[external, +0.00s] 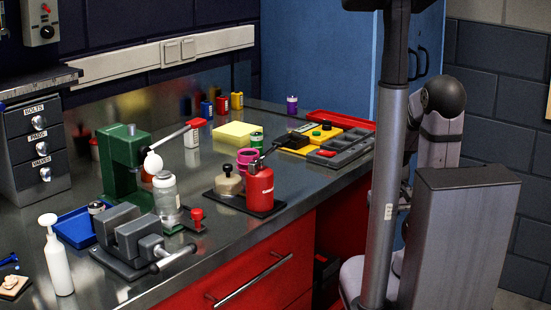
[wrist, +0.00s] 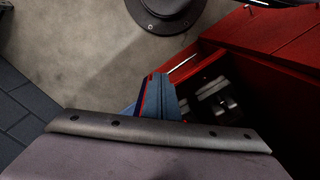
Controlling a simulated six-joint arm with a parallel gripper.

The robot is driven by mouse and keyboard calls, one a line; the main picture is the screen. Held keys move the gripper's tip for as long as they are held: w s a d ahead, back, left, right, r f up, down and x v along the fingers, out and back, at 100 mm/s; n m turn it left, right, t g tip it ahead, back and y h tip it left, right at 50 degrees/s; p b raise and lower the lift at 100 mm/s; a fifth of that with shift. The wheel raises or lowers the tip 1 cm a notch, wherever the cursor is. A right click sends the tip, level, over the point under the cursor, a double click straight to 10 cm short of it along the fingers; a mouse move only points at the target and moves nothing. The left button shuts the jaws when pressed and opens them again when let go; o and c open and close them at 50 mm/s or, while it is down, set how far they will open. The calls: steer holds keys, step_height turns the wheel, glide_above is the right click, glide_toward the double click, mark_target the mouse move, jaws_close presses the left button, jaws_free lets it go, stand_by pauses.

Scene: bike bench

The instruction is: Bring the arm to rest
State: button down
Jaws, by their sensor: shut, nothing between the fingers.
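My arm (external: 440,120) stands at the right in the external view, folded beside the bench and partly behind a grey upright post. My gripper is not clearly visible there; the post and a grey box-like block hide that area. In the wrist view my gripper (wrist: 158,82) shows beyond a wide grey edge with bolts. Its fingers look together, with nothing held between them. It points over the floor near red cabinet fronts, and I see no contact with anything.
The steel bench (external: 320,196) holds a green press (external: 125,160), a vise (external: 140,240), a red canister (external: 260,188) and a grey tray (external: 345,150). Red drawers (external: 240,275) sit below. In the wrist view a round black base (wrist: 165,12) stands on open floor.

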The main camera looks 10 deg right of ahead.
step_height(320, 180, up, 22)
steer(key=p, duration=2.1)
steer(key=shift+w+d+r, duration=0.15)
steer(key=shift+r, duration=0.1)
stand_by(0.7)
